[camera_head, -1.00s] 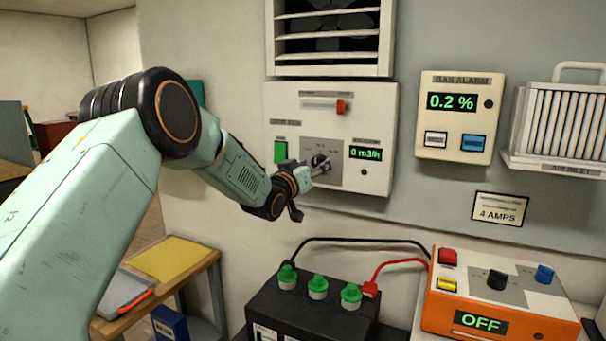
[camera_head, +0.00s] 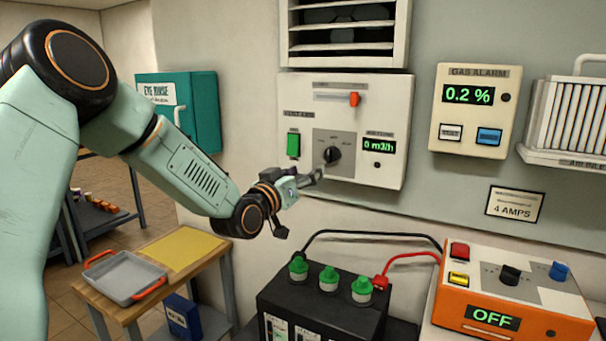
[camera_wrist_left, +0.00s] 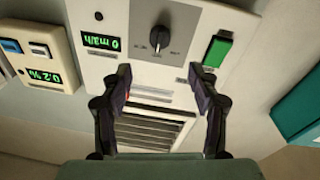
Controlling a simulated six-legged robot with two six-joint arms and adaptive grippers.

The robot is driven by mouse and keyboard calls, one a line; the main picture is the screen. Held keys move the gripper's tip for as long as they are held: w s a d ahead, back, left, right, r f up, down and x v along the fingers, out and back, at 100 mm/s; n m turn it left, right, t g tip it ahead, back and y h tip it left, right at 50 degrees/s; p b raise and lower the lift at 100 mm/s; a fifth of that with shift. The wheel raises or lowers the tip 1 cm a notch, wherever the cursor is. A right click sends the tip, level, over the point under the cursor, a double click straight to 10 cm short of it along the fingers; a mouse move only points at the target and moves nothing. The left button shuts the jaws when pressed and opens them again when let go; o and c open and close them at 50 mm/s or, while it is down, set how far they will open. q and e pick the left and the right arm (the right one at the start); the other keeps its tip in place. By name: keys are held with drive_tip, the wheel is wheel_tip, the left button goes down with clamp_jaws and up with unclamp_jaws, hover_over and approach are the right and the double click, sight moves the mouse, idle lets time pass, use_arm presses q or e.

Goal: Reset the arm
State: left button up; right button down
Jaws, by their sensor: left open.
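My left gripper (camera_head: 300,204) is in front of the white fan control panel (camera_head: 388,105), below and left of its black knob (camera_head: 333,154). It is open and empty, apart from the panel. In the left wrist view, its two fingers (camera_wrist_left: 162,88) stand wide apart with the panel behind them, and the knob (camera_wrist_left: 160,38) shows beyond the tips. The panel carries a green button (camera_head: 293,145), a slider with a red-orange handle (camera_head: 354,99) and a display (camera_head: 379,145) reading 0 m3/h. My right gripper is not in view.
A black battery (camera_head: 310,318) with green caps stands below, wired to an orange charger (camera_head: 470,325) reading OFF. A gas alarm (camera_head: 470,143) reads 0.2 %. A wooden table (camera_head: 215,248) with a grey tray (camera_head: 125,278) is at lower left. A teal eye rinse cabinet (camera_head: 205,110) hangs behind my arm.

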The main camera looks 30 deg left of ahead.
use_arm(q)
drive_tip(key=shift+f, duration=0.15)
idle(0.3)
drive_tip(key=s+d+f+g+b, duration=0.1)
drive_tip(key=s+d+f+g, duration=0.25)
drive_tip(key=s+f, duration=0.45)
drive_tip(key=s+d+f+g, duration=0.3)
drive_tip(key=d+f, duration=0.1)
drive_tip(key=f, duration=0.8)
drive_tip(key=s+d+f+g+b, duration=0.1)
drive_tip(key=s+d+f+g, duration=0.25)
drive_tip(key=s+f, duration=0.45)
drive_tip(key=s+d+f+g, duration=0.1)
drive_tip(key=s+f+g, duration=0.2)
drive_tip(key=s+f, duration=0.3)
drive_tip(key=s+d+f+m+g+b, duration=0.1)
drive_tip(key=s+f+g, duration=0.2)
drive_tip(key=s, duration=0.9)
drive_tip(key=s+d+f+g+b, duration=0.1)
drive_tip(key=s+f+g, duration=0.1)
drive_tip(key=s+f, duration=0.7)
drive_tip(key=shift+s+d+m+g, duration=0.4)
drive_tip(key=shift+s, duration=0.05)
